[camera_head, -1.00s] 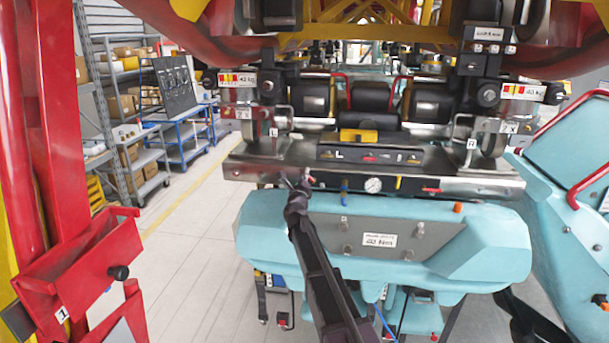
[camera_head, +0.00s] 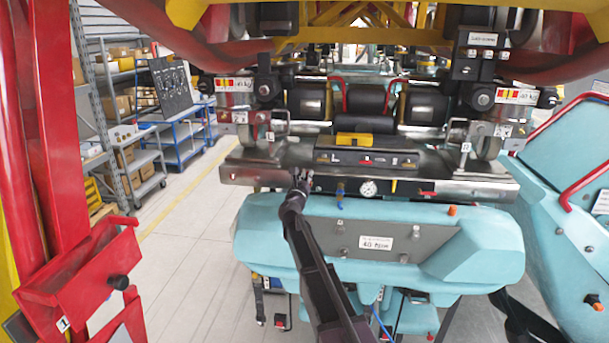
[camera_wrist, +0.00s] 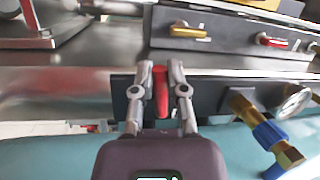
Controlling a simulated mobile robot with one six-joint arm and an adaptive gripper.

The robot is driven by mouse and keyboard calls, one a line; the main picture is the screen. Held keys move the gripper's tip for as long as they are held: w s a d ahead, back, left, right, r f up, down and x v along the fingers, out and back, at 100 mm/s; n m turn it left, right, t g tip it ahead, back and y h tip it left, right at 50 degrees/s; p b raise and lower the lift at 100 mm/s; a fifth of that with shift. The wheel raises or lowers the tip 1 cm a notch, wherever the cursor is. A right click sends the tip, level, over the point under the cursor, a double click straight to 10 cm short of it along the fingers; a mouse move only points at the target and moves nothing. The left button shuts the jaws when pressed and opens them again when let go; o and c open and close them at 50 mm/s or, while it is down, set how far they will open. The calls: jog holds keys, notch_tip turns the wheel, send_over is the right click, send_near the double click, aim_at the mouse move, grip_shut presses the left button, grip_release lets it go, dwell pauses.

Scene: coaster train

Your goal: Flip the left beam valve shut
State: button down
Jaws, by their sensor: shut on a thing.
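The left beam valve's red handle (camera_wrist: 160,92) stands between my fingers in the wrist view, lined up with them. It sits at the left end of the dark panel strip (camera_wrist: 215,100) on the steel beam's front. My gripper (camera_wrist: 161,75) is shut on the red handle, a finger on each side. In the head view my gripper (camera_head: 301,178) is at the left part of the beam front, and my arm hides most of the handle there.
A gauge (camera_head: 368,188) and a blue-handled brass fitting (camera_wrist: 270,135) are right of my gripper. Another red handle (camera_head: 427,193) is farther right on the strip. The teal car body (camera_head: 290,215) lies just below. Open floor (camera_head: 180,260) is at left.

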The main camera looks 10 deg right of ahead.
jog(key=shift+s+d+m+g, duration=0.1)
jog(key=shift+d+m+g, duration=0.1)
jog(key=shift+m, duration=0.45)
jog(key=shift+d+m+g, duration=0.2)
jog(key=shift+m, duration=0.45)
jog(key=shift+h, duration=0.4)
jog(key=c, duration=0.7)
grip_release()
jog(key=shift+o, duration=0.2)
